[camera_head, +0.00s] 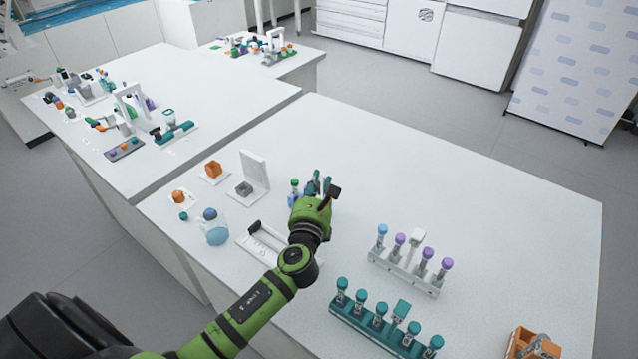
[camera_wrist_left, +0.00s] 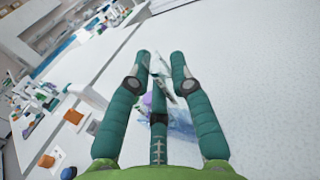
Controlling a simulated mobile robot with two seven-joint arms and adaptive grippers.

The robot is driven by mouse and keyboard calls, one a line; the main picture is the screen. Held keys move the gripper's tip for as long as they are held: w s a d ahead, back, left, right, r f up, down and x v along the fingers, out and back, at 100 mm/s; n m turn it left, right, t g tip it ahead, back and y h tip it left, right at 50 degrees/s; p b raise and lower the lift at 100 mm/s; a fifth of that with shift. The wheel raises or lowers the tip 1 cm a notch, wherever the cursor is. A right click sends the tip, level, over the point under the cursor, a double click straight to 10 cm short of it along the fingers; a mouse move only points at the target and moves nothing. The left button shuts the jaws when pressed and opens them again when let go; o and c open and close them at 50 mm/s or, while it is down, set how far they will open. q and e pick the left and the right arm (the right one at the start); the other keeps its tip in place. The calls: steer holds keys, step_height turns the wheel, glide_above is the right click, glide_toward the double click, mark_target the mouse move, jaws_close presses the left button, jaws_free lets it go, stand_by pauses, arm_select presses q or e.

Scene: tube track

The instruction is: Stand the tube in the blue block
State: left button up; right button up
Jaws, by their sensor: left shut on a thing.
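My left gripper (camera_head: 319,182) is over the middle of the near table, its teal fingers pointing away from the head camera. In the left wrist view its fingers (camera_wrist_left: 161,62) are closed around a slim, pale, clear-looking piece that seems to be the tube (camera_wrist_left: 160,70); its ends are hard to make out. A blurred translucent blue shape (camera_wrist_left: 181,120) lies beyond the fingers, perhaps the blue block, partly hidden by them. In the head view a small green-capped item (camera_head: 294,184) stands just left of the fingers. My right gripper is out of view.
A white rack with purple- and blue-capped tubes (camera_head: 402,272) and a teal rack (camera_head: 375,330) stand to the right. The table's far right is clear.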

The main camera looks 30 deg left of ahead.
mark_target(319, 195)
arm_select(q)
steer(key=shift+f, duration=0.3)
stand_by(0.5)
steer(key=shift+f, duration=0.25)
steer(key=shift+f+b, duration=0.35)
steer(key=shift+b, duration=0.1)
steer(key=shift+f, duration=0.2)
stand_by(0.3)
steer(key=shift+f+b, duration=0.4)
steer(key=shift+b, duration=0.05)
steer(key=o, duration=0.9)
steer(key=shift+c, duration=0.2)
